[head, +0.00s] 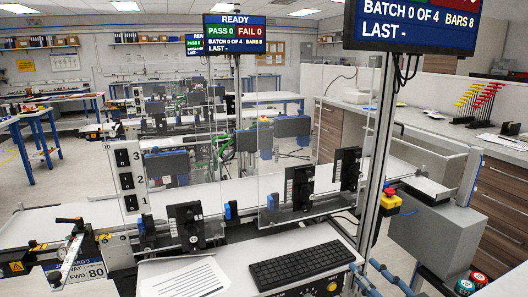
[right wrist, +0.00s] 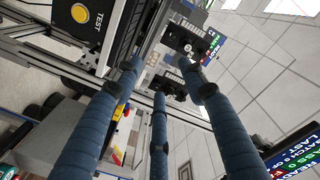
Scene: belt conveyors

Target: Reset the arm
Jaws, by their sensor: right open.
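My right gripper (head: 375,272) shows at the bottom edge of the head view, right of the keyboard, with only its blue fingers in sight. In the right wrist view, the right gripper (right wrist: 158,78) has its three blue fingers spread apart with nothing between them. The rest of the right arm is out of sight. My left gripper is not seen in either view.
A keyboard (head: 302,268) and a paper sheet (head: 186,277) lie on the white panel in front of the conveyor. A metal post (head: 379,165) with a red-and-yellow stop button (head: 390,199) stands near the right gripper. A grey box (head: 436,236) is right of it.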

